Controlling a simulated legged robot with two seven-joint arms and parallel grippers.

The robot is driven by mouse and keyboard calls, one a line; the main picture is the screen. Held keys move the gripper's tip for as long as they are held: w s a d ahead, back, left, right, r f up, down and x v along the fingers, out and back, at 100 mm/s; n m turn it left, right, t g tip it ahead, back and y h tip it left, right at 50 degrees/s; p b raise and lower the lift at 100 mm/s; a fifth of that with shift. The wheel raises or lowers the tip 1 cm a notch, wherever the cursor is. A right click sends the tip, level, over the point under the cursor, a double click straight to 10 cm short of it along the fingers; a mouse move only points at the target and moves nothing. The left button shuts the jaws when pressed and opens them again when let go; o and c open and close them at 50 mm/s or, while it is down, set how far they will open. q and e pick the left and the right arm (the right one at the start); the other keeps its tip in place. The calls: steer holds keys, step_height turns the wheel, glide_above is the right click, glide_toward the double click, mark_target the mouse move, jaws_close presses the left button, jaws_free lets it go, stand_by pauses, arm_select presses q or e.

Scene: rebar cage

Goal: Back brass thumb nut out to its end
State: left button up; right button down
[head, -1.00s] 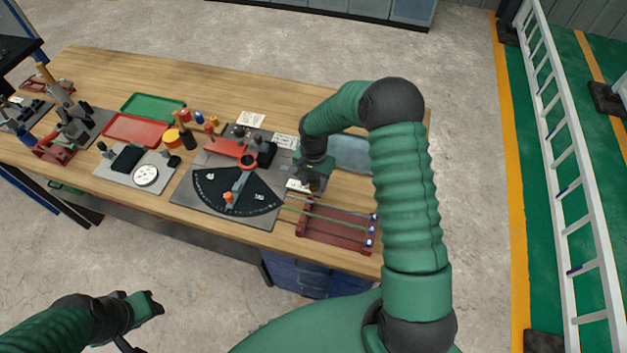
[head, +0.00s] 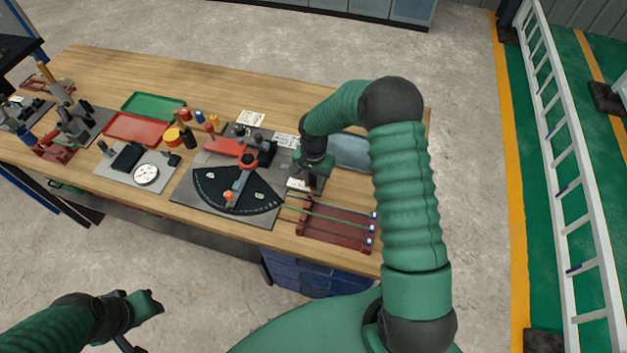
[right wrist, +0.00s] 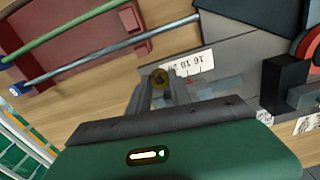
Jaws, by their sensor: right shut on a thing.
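The brass thumb nut (right wrist: 160,78) shows in the right wrist view as a small round brass piece between the fingertips of my right gripper (right wrist: 164,84). The right gripper is shut on it. A white label with numbers (right wrist: 187,66) lies just beyond the fingertips. The nut's thread and its end are hidden. My left gripper (head: 150,302) hangs empty in front of the bench, its jaw gap unclear.
The bending plate with a black dial sector (head: 240,192) and red lever (head: 228,147) is at left. A grey-blue tray (head: 350,152) lies behind. Bare wood shows around the rack.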

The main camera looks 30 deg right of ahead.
steer(key=n, duration=0.5)
steer(key=shift+w+r+n+p, duration=0.1)
steer(key=shift+n+p, duration=0.2)
steer(key=shift+p, duration=0.1)
steer(key=n, duration=0.4)
steer(key=shift+n+p, duration=0.3)
steer(key=shift+n, duration=0.1)
steer(key=c, duration=1.4)
jaws_free()
steer(key=shift+o, duration=1.1)
steer(key=shift+a, duration=0.1)
